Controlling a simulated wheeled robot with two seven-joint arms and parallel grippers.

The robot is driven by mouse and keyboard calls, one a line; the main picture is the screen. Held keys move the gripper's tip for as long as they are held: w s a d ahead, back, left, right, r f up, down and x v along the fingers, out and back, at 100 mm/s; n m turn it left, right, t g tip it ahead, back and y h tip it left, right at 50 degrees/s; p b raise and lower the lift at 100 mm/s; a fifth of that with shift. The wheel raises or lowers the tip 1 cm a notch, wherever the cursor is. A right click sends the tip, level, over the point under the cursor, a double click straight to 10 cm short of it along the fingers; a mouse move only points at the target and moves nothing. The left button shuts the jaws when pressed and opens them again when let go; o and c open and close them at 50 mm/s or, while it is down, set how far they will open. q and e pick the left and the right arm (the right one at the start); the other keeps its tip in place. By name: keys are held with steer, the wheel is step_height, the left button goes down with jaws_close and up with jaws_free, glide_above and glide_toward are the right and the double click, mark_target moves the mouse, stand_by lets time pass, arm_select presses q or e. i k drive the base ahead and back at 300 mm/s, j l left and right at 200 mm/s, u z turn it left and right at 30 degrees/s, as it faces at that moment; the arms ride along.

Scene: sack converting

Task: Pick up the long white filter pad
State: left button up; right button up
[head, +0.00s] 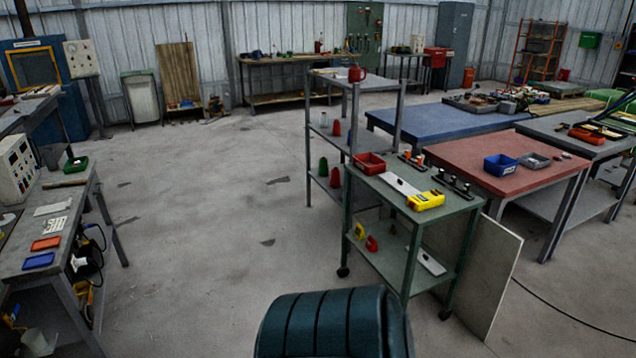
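A long, flat white piece (401,184) that looks like the filter pad lies on the top of a green wheeled cart (440,208). It runs from near a red bin (369,163) towards a yellow device (426,200), which is at its near end. A second flat white piece (428,262) lies on the cart's lower shelf. The view is too coarse to tell for sure which one is the pad. Neither of my grippers shows in the head view.
Black racks (453,185) stand on the cart top. A grey panel (492,280) leans by the cart's right side, and a cable runs over the floor there. A shelf rack (308,135) stands behind. A bench (20,240) is at left. The floor (200,220) between is open.

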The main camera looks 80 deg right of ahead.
mark_target(403, 187)
steer(key=i, duration=0.5)
steer(key=z, duration=3.35)
